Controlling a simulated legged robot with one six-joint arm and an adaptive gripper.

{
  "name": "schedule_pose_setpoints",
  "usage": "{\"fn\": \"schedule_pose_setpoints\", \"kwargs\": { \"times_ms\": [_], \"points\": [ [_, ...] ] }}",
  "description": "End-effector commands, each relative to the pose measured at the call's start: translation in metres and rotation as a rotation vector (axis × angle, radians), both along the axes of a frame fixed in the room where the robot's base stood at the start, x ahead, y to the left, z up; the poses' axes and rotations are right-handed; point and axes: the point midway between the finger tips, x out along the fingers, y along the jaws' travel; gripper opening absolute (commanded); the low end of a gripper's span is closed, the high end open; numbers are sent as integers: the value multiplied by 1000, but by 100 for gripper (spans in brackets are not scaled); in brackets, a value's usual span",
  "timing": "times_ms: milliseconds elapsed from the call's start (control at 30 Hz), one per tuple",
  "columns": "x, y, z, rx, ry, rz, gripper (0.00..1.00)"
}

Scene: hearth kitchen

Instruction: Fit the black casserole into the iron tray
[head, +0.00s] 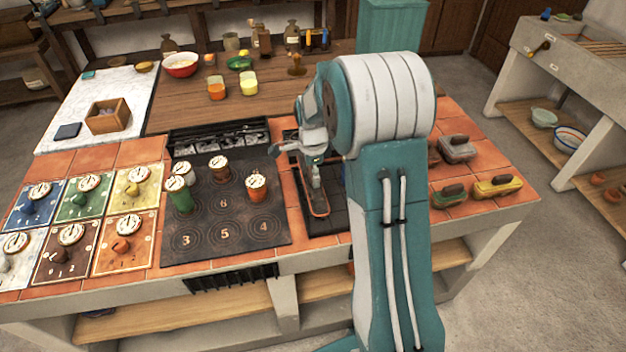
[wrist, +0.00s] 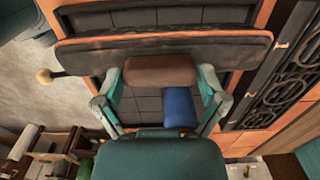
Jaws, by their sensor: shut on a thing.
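My gripper (head: 314,170) points down over the right part of the counter, just right of the stove. In the wrist view my gripper (wrist: 160,88) has a finger on either side of a brown grip on the black casserole (wrist: 95,58). The casserole looks long and dark with an orange edge; it also shows in the head view (head: 319,203). The dark, gridded iron tray (head: 326,226) lies beneath it, and shows in the wrist view (wrist: 140,106). The casserole is over the tray; I cannot tell whether they touch. My arm hides the tray's right side.
The stove top (head: 223,212) with several coloured canisters is left of the tray. Several handled dishes, including a yellow one (head: 497,186), stand at the counter's right. A wooden table (head: 200,115) with a red bowl (head: 180,66) is behind. A blue block (wrist: 180,106) shows below the brown grip.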

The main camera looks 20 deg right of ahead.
Motion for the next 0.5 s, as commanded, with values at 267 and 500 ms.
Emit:
{"fn": "schedule_pose_setpoints", "kwargs": {
  "times_ms": [267, 500],
  "points": [
    [-1, 0, -26, -1, 1, 0, 30],
    [-2, 0, -29, 0, 3, 0, 95]
  ]
}}
